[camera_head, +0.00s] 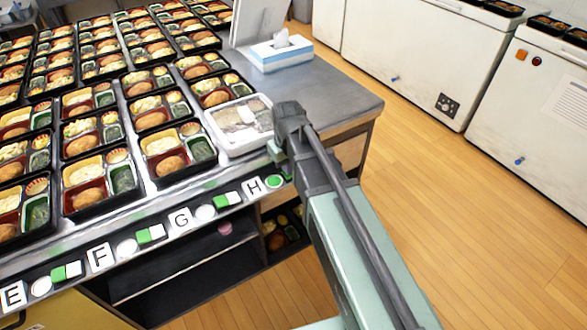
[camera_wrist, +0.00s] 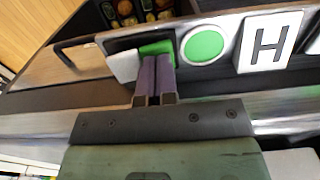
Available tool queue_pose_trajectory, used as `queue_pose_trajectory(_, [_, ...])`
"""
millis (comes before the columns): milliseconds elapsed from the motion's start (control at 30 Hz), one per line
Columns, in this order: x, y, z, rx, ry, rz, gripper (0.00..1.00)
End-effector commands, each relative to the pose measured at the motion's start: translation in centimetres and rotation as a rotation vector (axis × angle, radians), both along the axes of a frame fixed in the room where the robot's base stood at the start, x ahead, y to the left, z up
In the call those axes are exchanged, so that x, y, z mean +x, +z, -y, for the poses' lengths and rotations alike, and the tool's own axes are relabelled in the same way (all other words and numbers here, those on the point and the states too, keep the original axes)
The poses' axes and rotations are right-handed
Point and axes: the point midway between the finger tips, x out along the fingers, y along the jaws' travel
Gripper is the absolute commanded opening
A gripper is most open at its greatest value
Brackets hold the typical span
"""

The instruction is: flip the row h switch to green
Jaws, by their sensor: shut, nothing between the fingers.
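The row H label (camera_head: 253,189) is on the front rail of the counter, with a round green indicator (camera_head: 274,181) beside it. In the wrist view the indicator (camera_wrist: 203,45) is green, between the H label (camera_wrist: 268,42) and the row H switch (camera_wrist: 125,65). The switch has a white half and a green half; the green half is nearer the indicator. My gripper (camera_wrist: 157,62) is shut and empty, its fingertips over the green half, partly hiding it. Contact cannot be told. In the head view my arm hides the switch.
Rows E, F and G have white indicators, such as G's (camera_head: 205,212). Black bento trays (camera_head: 88,195) fill the counter; a pale tray (camera_head: 232,145) sits near my gripper. A tissue box (camera_head: 281,53) stands behind. The floor (camera_head: 450,200) at right is clear.

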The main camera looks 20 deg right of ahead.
Motion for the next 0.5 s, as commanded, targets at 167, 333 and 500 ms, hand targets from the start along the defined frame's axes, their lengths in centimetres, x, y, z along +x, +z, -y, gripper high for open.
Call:
queue_pose_trajectory(167, [0.0,1.8,0.0,0.000,0.000,0.000,0.00])
queue_pose_trajectory(333, [0.0,3.7,0.0,0.000,0.000,0.000,0.00])
queue_pose_trajectory(500, [0.0,5.4,0.0,0.000,0.000,0.000,0.00])
